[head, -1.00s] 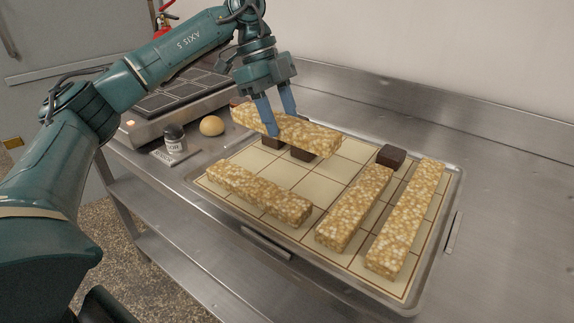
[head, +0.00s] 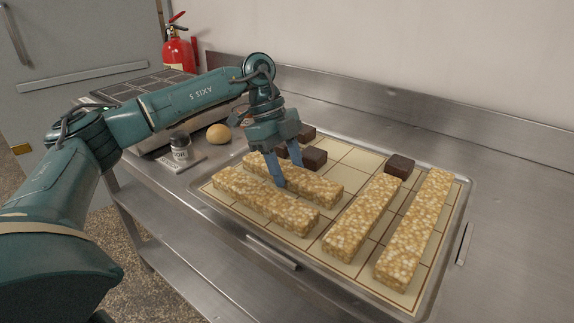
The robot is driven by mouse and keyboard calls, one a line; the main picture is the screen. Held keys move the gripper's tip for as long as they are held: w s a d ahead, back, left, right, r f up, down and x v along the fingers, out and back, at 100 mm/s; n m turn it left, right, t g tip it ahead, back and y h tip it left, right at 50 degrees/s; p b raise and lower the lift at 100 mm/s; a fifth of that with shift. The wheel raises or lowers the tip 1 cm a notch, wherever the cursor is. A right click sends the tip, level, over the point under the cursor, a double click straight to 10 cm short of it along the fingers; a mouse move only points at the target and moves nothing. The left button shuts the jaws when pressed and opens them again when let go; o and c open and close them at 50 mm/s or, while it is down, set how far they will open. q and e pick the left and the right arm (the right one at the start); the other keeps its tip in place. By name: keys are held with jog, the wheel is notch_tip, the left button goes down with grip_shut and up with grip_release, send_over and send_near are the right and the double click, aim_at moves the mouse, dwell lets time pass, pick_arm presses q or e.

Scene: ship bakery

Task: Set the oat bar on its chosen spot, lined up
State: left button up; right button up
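The oat bar (head: 318,187) is a long, pale golden, grainy block at the left middle of the gridded tray (head: 433,290). It lies low, close behind and roughly parallel to another oat bar (head: 262,199) at the tray's front left. My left gripper (head: 287,172) reaches down over it, one blue finger on its near side and the other mostly hidden behind it. The fingers appear closed on the bar. Whether its underside touches the tray is hard to tell. My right gripper is out of view.
Two more oat bars, one in the middle (head: 359,214) and one at the right (head: 417,228), run lengthwise. Dark brown blocks stand behind the held bar (head: 314,158) and at the back right (head: 399,166). A bun (head: 218,134) and a jar (head: 181,146) sit left of the tray.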

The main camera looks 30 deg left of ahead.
pick_arm(q)
jog(key=o, duration=0.4)
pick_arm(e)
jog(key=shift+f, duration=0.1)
pick_arm(q)
jog(key=p+v, duration=0.1)
jog(key=v, duration=0.6)
jog(key=shift+r, duration=0.45)
jog(key=p+v, duration=0.1)
jog(key=v, duration=0.3)
jog(key=shift+a+r, duration=0.15)
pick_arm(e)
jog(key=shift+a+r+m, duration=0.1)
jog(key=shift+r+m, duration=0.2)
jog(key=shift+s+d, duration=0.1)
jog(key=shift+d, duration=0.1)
